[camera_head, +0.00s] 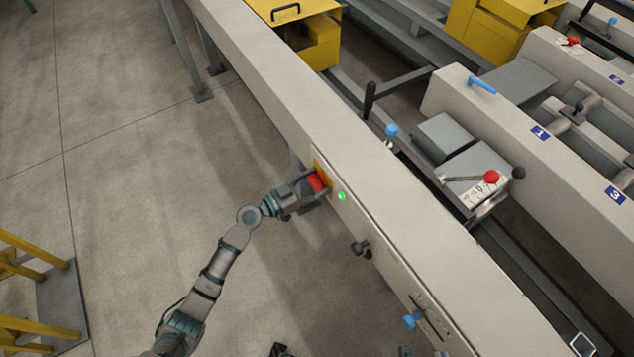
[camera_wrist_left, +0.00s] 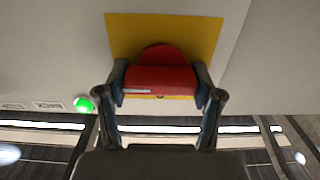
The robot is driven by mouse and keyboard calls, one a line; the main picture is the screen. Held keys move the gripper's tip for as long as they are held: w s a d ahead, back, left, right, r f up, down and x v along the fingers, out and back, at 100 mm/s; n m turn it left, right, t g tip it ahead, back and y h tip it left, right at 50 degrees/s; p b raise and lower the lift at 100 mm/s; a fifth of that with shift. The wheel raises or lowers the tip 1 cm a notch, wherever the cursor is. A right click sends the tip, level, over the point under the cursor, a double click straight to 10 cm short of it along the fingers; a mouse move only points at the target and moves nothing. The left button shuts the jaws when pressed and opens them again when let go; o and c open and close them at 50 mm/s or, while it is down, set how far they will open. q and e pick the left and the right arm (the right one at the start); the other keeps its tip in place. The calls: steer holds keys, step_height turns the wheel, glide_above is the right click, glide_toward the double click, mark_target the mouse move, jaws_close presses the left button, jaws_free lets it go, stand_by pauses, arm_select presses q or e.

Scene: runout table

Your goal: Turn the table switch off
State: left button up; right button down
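The table switch is a red rotary knob (camera_head: 317,181) on a yellow plate (camera_head: 321,166) on the near side face of the long runout table (camera_head: 280,85). In the left wrist view the red knob (camera_wrist_left: 160,80) has its bar level in the picture, before the yellow plate (camera_wrist_left: 200,35). My left gripper (camera_head: 314,184) is at the knob, its fingers (camera_wrist_left: 160,88) against both ends of the bar. A green lamp (camera_head: 341,196) beside the plate is lit; it also shows in the left wrist view (camera_wrist_left: 84,104). A dark piece at the bottom edge may be my right gripper (camera_head: 278,350).
A black knob (camera_head: 360,247) and a blue-tipped lever (camera_head: 411,321) stick out of the table's side further right. Machine blocks with a red-knobbed lever (camera_head: 491,177) stand behind. Yellow rails (camera_head: 35,250) stand at left. The floor between is clear.

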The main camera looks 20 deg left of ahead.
arm_select(q)
steer(key=shift+a+f, duration=0.2)
steer(key=shift+f, duration=0.05)
